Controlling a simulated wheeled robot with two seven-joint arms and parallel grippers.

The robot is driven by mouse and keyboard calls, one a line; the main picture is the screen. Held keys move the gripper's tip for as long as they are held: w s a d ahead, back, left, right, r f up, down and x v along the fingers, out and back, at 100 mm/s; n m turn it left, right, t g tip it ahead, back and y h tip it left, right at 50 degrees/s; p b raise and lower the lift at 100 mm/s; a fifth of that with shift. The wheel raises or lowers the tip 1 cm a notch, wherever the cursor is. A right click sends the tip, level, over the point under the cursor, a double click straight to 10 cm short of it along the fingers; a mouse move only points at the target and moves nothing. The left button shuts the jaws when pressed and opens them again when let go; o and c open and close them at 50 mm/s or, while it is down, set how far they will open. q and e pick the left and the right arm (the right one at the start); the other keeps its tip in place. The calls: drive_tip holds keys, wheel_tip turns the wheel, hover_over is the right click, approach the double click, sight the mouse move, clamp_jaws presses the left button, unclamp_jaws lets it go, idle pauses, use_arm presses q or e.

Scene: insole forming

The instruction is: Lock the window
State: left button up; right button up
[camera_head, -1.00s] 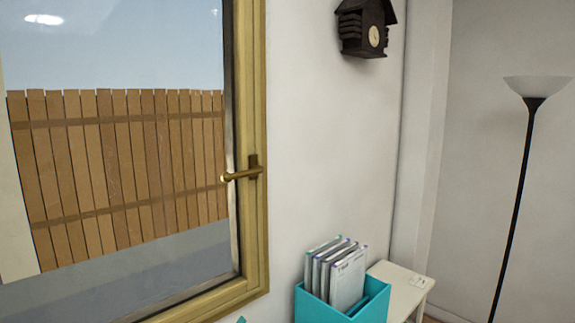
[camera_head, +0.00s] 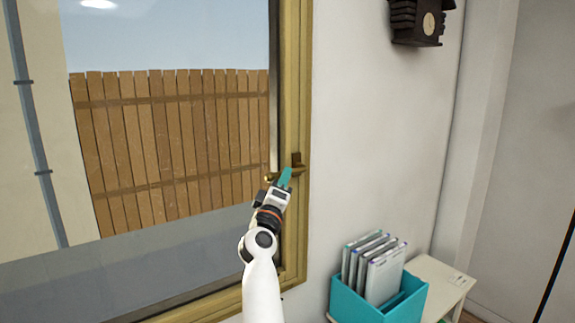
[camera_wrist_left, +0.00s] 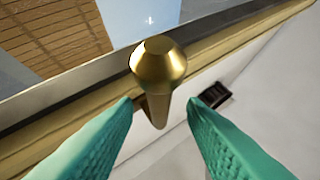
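The window (camera_head: 297,90) has a yellowish wooden frame and looks closed. Its brass handle (camera_head: 297,160) sits on the right side of the frame and points left, about horizontal. In the left wrist view the handle's rounded end (camera_wrist_left: 158,62) is large and close. My left gripper (camera_head: 286,176) is at the handle and partly covers it in the head view. In the left wrist view its two teal fingers (camera_wrist_left: 160,103) are apart, one on each side of the handle, with gaps visible. My right gripper is in neither view.
A teal box (camera_head: 362,304) with several upright folders stands on a small white table (camera_head: 441,280) right of the window. A dark cuckoo clock (camera_head: 418,22) hangs on the wall. The wall between window and clock is bare.

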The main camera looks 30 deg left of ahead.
use_arm(q)
drive_tip(key=shift+p+x, duration=0.5)
drive_tip(key=shift+x, duration=1.35)
drive_tip(key=shift+c, duration=0.6)
clamp_jaws()
